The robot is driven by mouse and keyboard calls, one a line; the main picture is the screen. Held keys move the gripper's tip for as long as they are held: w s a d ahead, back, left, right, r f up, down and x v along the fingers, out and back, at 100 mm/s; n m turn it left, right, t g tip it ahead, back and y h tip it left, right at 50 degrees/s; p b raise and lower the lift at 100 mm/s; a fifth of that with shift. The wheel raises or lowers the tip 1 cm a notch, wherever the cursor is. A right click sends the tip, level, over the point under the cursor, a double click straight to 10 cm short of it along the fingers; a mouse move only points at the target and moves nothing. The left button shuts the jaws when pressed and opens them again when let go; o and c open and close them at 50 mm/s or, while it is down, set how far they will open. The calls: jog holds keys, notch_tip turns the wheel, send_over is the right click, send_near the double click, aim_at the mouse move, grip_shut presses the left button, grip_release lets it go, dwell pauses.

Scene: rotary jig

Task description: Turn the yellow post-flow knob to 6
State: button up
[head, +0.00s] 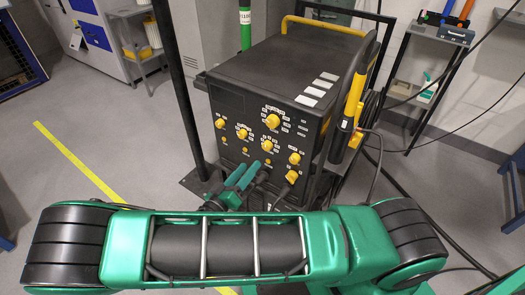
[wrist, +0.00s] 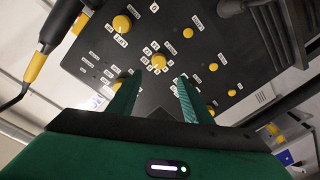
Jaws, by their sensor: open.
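The black welding machine's front panel (head: 258,160) carries several yellow knobs. A large knob (head: 272,121) is near the panel's top. Others include a left knob (head: 220,123), a middle knob (head: 267,145) and a lower right knob (head: 291,176). The label print is too small to tell which is post-flow. My gripper (head: 243,180) is in front of the lower panel. In the wrist view, my gripper (wrist: 158,78) is open and empty. A yellow knob (wrist: 159,62) ringed by small white labels appears between and just beyond its fingertips. I cannot tell the gap to it.
A torch with a yellow handle (head: 353,98) hangs at the machine's right side, with cables trailing to the floor. A dark upright post (head: 176,85) stands left of the machine. A shelf stand (head: 440,38) is at the right. Floor at the left is clear.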

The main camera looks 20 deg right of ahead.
aim_at(265, 148)
jog(key=x, duration=1)
jog(key=c, duration=1.1)
